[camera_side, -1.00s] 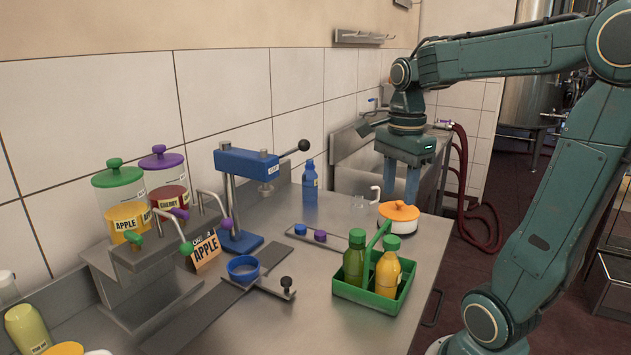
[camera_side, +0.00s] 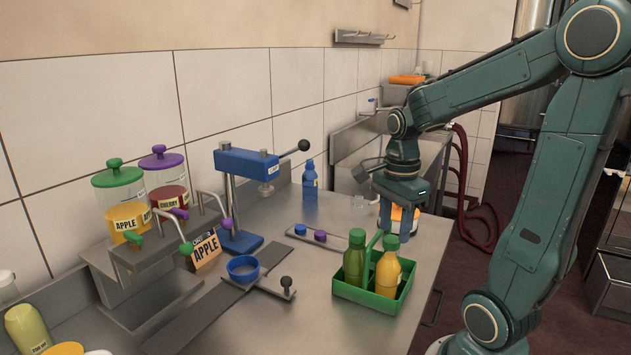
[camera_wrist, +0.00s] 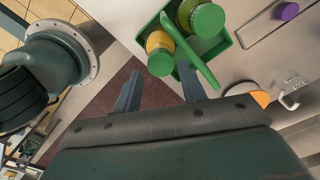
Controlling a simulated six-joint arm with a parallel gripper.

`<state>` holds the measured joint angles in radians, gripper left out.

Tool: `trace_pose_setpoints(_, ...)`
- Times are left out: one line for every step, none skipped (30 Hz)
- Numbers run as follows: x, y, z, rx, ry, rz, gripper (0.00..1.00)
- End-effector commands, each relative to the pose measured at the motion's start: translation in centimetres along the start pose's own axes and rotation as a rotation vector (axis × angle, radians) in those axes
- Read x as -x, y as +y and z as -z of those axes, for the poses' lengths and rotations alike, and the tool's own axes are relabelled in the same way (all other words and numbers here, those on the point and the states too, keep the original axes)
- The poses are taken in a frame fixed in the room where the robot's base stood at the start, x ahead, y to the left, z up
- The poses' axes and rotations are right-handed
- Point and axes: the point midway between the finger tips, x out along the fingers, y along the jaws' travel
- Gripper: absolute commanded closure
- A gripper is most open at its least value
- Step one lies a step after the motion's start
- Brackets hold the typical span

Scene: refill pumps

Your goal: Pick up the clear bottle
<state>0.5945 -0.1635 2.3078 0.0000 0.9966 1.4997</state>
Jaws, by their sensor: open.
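I cannot pick out a plainly clear bottle. A bottle with green contents (camera_side: 355,264) and a bottle with yellow contents (camera_side: 388,275), both green-capped, stand upright in a green carrier (camera_side: 365,299). My gripper (camera_side: 394,231) is open and empty, pointing down behind the carrier. In the wrist view its fingers (camera_wrist: 160,73) are apart with floor between them.
A pot with an orange lid and white side (camera_side: 401,221) is partly hidden behind my fingers. A blue bottle (camera_side: 310,182) stands by the wall, beside a blue press (camera_side: 240,165). A cap rail (camera_side: 318,237) lies left of the carrier. The counter's front centre is clear.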

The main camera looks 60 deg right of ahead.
Motion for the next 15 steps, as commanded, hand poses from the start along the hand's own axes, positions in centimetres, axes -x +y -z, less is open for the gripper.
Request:
trace_pose_setpoints(-0.3,0.0,0.0,0.0,0.0,-0.004,0.59)
trace_pose_setpoints(-0.5,0.0,-0.1,0.0,0.0,-0.004,0.59)
trace_pose_setpoints(-0.9,0.0,-0.1,0.0,0.0,-0.004,0.59)
trace_pose_setpoints(-1.1,0.0,-0.1,0.001,0.0,-0.004,0.59)
trace_pose_setpoints(-1.4,0.0,-0.1,0.001,0.0,-0.005,0.59)
trace_pose_setpoints(-1.9,0.0,-0.1,0.001,0.0,-0.005,0.59)
trace_pose_setpoints(-2.3,0.0,-0.2,0.0,0.0,-0.006,0.59)
trace_pose_setpoints(-2.6,-0.1,-0.2,0.0,0.0,-0.005,0.59)
trace_pose_setpoints(-3.0,-0.1,-0.2,0.0,0.0,-0.005,0.59)
trace_pose_setpoints(-3.4,-0.1,-0.2,0.0,0.0,-0.005,0.59)
trace_pose_setpoints(-3.7,-0.1,-0.2,0.0,-0.001,-0.005,0.59)
trace_pose_setpoints(-4.1,-0.1,-0.2,0.0,-0.001,-0.005,0.59)
trace_pose_setpoints(-4.3,-0.1,-0.2,0.001,-0.001,-0.003,0.59)
trace_pose_setpoints(-4.5,-0.1,-0.2,0.001,-0.001,-0.003,0.59)
trace_pose_setpoints(-4.7,-0.1,-0.2,0.001,-0.001,-0.003,0.59)
